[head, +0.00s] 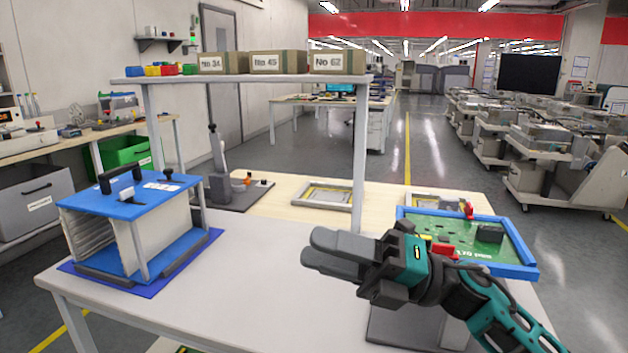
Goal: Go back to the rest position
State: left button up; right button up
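My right gripper (318,250), with dark grey fingers and a teal and black wrist, reaches in from the lower right above the white table. Its two fingers point left and lie close together in the picture; I cannot tell if a gap is between them. I see no object held. My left gripper is not in view. A blue-framed green circuit board (468,237) stands behind and right of the gripper, partly hidden by my arm. A blue-topped magazine rack (132,197) with a black handle stands at the left of the table, apart from the gripper.
The white table (250,290) is bare between rack and gripper. A shelf (300,79) above holds several cardboard boxes and colored blocks. Behind is a wooden bench (270,200) with a stand (222,180) and framed panels. Trolleys (560,165) fill the right; the aisle (425,150) is open.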

jog(key=d+f+m+t+h+p, duration=0.1)
jog(key=d+f+m+t+h, duration=0.2)
jog(key=f+m+t+h, duration=0.5)
jog(key=w+d+f+m+t+h+p, duration=0.1)
jog(key=d+f+m+t, duration=0.25)
jog(key=m, duration=0.85)
jog(key=d+f+m+t+h+p, duration=0.2)
jog(key=d+f+m+t+h, duration=0.35)
jog(key=m, duration=0.45)
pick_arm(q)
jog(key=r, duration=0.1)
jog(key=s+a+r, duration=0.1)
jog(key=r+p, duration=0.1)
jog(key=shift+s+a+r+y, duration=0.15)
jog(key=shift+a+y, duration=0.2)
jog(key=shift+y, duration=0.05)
pick_arm(e)
jog(key=s+d+f+m+g+h, duration=0.2)
jog(key=s+f+m+g, duration=0.1)
jog(key=s+f, duration=0.4)
jog(key=s+d+f+m+g+h, duration=0.2)
jog(key=s+f+m, duration=0.3)
jog(key=f, duration=0.5)
jog(key=shift+s+g+h, duration=0.65)
jog(key=shift+s+g, duration=0.15)
jog(key=shift+s, duration=0.45)
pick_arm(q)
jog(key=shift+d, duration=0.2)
